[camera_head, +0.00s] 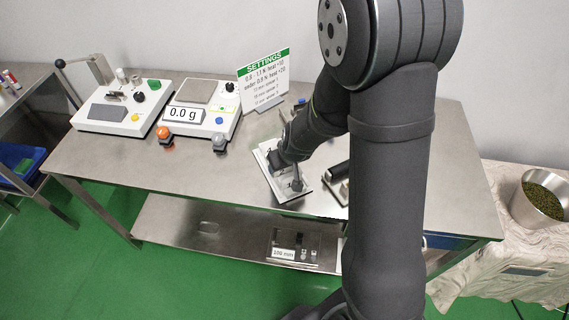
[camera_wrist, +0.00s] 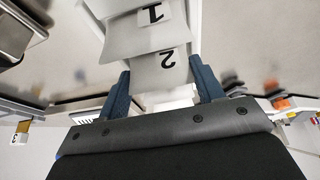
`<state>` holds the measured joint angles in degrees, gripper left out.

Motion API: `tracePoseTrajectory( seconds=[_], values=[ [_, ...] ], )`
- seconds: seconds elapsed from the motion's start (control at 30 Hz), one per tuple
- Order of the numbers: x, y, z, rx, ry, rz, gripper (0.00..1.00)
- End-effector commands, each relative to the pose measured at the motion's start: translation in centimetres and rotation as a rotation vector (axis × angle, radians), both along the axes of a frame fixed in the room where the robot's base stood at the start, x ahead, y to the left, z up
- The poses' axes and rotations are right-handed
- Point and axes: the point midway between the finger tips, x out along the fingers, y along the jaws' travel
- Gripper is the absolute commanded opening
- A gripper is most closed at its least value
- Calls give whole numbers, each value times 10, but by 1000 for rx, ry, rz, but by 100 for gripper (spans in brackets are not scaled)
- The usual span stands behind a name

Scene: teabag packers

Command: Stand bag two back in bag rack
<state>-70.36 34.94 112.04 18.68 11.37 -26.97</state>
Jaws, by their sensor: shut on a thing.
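Bag two (camera_wrist: 150,76), a pale grey bag marked 2, is between the two blue fingers of my gripper (camera_wrist: 158,68) in the wrist view. My gripper is shut on it. Bag one (camera_wrist: 125,38), marked 1, is just beyond it. The white bag rack (camera_wrist: 188,14) shows in part around the bags. In the head view the rack (camera_head: 302,194) lies near the table's front edge under my gripper (camera_head: 288,172). My arm hides much of it there. I cannot tell whether bag two touches the rack.
A scale (camera_head: 208,97) reading 0.0 g and a sealer-like machine (camera_head: 122,104) stand at the left. A settings sign (camera_head: 264,78) stands behind the rack. The table's (camera_head: 215,175) front left is clear.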

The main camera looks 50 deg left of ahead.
Motion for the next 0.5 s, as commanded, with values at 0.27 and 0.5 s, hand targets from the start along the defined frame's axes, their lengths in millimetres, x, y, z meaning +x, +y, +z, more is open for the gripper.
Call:
tracePoseTrajectory(
  seconds=[0.27, 0.5],
  values=[
    [0, 0, -1, 1, -1, 1, 40],
    [0, 0, -4, 1, -1, 1, 83]
  ],
)
